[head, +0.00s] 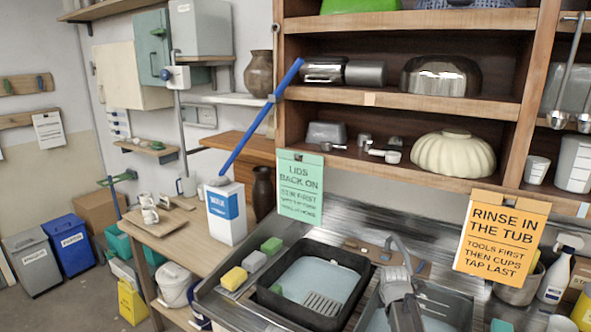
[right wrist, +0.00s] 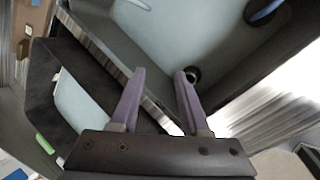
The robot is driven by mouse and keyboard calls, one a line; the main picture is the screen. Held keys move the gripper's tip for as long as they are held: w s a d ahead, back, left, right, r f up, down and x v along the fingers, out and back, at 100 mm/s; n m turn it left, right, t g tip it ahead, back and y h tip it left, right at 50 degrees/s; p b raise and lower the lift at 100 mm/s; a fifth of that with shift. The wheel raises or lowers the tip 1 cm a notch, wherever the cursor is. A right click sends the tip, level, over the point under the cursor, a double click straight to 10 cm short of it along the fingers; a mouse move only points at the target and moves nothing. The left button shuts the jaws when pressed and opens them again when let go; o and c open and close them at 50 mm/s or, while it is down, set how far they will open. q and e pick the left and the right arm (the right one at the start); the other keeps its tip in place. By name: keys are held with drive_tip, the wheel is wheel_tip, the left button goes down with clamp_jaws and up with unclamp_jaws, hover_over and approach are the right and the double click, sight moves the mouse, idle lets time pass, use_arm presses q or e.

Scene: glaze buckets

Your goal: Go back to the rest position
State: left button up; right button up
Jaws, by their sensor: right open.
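My right gripper (right wrist: 160,74) is open in the right wrist view, with nothing between its two purple-grey fingers. It points down over the sink area, above the wall between the dark tub (right wrist: 62,68) and the steel sink basin (right wrist: 225,30). In the head view a grey jointed shape (head: 398,285) stands over the divide between tub and basin; I cannot tell if it is my arm or the tap. My left gripper is not in view.
The black tub (head: 268,298) holds pale water. Sponges (head: 234,279) lie left of it. An orange sign (head: 500,235) and a green sign (head: 300,184) hang from the shelf above. A spray bottle (head: 555,275) stands at the right. A white carton (head: 226,213) stands on the side table.

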drive_tip(key=s+a+m, duration=0.2)
drive_tip(key=s+a, duration=0.2)
drive_tip(key=a, duration=0.1)
drive_tip(key=s+a+f+m+g, duration=0.1)
drive_tip(key=s+a+m, duration=0.2)
drive_tip(key=s+a, duration=0.2)
drive_tip(key=s+a+m+g+y, duration=0.1)
drive_tip(key=s+a+m, duration=0.1)
drive_tip(key=s+a, duration=0.2)
drive_tip(key=shift+s+a+f, duration=0.25)
drive_tip(key=shift+s+a, duration=0.05)
drive_tip(key=shift+a, duration=0.25)
drive_tip(key=s+a+m+g, duration=0.1)
drive_tip(key=s+a+m, duration=0.2)
drive_tip(key=s, duration=0.3)
drive_tip(key=s+a+m+g, duration=0.1)
drive_tip(key=s+a+m, duration=0.3)
drive_tip(key=s, duration=0.3)
drive_tip(key=shift+m+g, duration=0.3)
drive_tip(key=shift+f, duration=0.15)
